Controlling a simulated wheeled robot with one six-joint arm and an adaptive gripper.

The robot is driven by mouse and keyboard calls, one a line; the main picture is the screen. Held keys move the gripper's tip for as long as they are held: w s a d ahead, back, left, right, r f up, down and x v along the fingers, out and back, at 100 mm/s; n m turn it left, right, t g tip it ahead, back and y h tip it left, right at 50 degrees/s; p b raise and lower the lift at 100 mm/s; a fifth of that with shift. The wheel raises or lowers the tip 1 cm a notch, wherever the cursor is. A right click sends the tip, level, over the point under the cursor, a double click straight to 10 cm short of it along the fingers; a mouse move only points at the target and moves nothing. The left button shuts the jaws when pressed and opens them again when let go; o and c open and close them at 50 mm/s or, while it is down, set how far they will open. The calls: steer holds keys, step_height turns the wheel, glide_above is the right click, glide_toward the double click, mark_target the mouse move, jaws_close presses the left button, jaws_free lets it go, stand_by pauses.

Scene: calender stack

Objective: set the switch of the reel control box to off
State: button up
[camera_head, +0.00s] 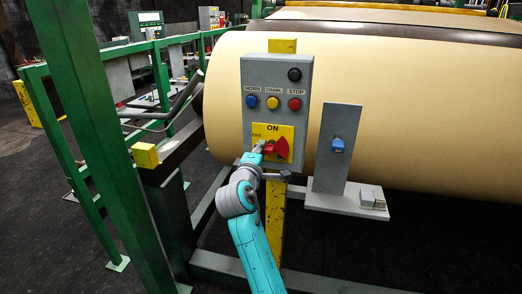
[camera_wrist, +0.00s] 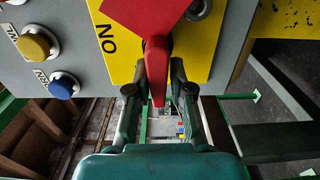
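The reel control box (camera_head: 249,110) is a grey panel with a yellow plate (camera_head: 288,130) at its bottom, marked ON at the top and with a small label at the left that seems to read OFF. The red switch (camera_head: 279,148) sits on this plate; its left end is partly hidden by my gripper (camera_head: 262,149). In the wrist view the red switch handle (camera_wrist: 157,65) points down between the two fingers of my gripper (camera_wrist: 160,88). The fingers stand apart, one on each side of it, with narrow gaps showing. I cannot tell its exact setting.
Blue (camera_head: 252,101), yellow (camera_head: 272,102), red (camera_head: 295,104) and black (camera_head: 294,74) buttons sit above the switch. A grey bracket (camera_head: 333,170) with a blue knob stands to the right. A large tan roll (camera_head: 430,110) lies behind. A green post (camera_head: 90,100) stands at left.

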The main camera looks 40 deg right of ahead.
steer(key=shift+o, duration=1)
steer(key=v, duration=1.2)
